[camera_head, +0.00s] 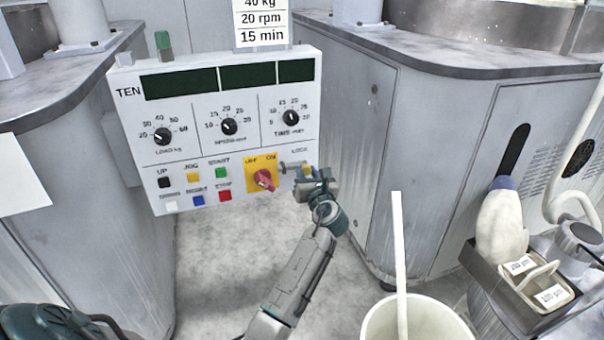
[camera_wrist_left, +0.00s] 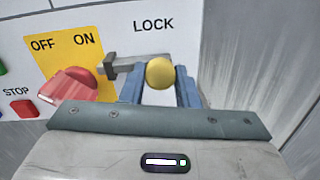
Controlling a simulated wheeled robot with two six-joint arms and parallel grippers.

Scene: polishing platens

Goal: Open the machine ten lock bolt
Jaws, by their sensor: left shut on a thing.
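The machine ten control panel (camera_head: 215,130) is white, marked TEN, and faces me. Its lock bolt, a grey bar (camera_wrist_left: 124,67) with a round yellow knob (camera_wrist_left: 160,74), sits under the word LOCK at the panel's right side. In the head view the bolt (camera_head: 288,166) is partly hidden by my gripper. My left gripper (camera_head: 311,176) is at the panel's lower right, shut on the bolt's knob. In the left wrist view its blue-grey fingers (camera_wrist_left: 161,88) stand on both sides of the knob. My right gripper is not in view.
A red OFF/ON switch (camera_head: 264,180) on a yellow plate sits just left of the bolt, close to my gripper. Coloured buttons and three dials fill the panel.

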